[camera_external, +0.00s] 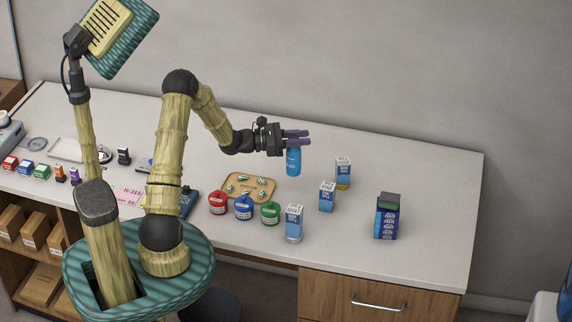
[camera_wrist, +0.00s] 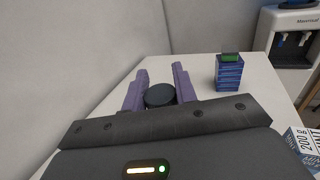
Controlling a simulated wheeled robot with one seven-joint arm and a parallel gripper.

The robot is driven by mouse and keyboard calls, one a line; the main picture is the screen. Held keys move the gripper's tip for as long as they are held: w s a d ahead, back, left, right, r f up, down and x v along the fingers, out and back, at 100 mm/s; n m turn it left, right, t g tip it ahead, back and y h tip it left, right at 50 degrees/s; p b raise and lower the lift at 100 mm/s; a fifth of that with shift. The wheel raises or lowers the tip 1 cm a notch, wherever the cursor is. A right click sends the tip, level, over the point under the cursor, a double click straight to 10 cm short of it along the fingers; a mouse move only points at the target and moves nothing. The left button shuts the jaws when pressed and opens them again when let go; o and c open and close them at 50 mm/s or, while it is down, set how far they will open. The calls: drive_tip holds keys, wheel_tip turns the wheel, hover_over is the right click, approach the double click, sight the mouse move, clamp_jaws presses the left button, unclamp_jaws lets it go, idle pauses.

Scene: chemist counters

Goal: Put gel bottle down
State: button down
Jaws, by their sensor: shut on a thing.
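The gel bottle (camera_external: 293,162) is blue with a dark top. My gripper (camera_external: 296,138) is shut on its upper part, and the bottle hangs upright below the fingers. I cannot tell for sure whether its base touches the counter (camera_external: 420,180). In the wrist view, the bottle's round dark cap (camera_wrist: 160,95) sits between the two purple fingers of my gripper (camera_wrist: 160,88), and the rest of the bottle is hidden under it.
Blue-and-white boxes (camera_external: 327,197) stand right of and in front of the bottle. A dark blue stack (camera_external: 386,218) with a green top stands farther right. Red, blue and green jars (camera_external: 243,207) and a wooden tray (camera_external: 233,195) are left. The counter's right end is mostly clear.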

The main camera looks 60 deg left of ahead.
sight(299, 163)
drive_tip(key=shift+f+p, duration=0.4)
drive_tip(key=shift+f, duration=2.3)
drive_tip(key=shift+f+p, duration=0.35)
drive_tip(key=shift+f, duration=1.7)
drive_tip(key=shift+f, duration=0.15)
drive_tip(key=c, duration=1.1)
unclamp_jaws()
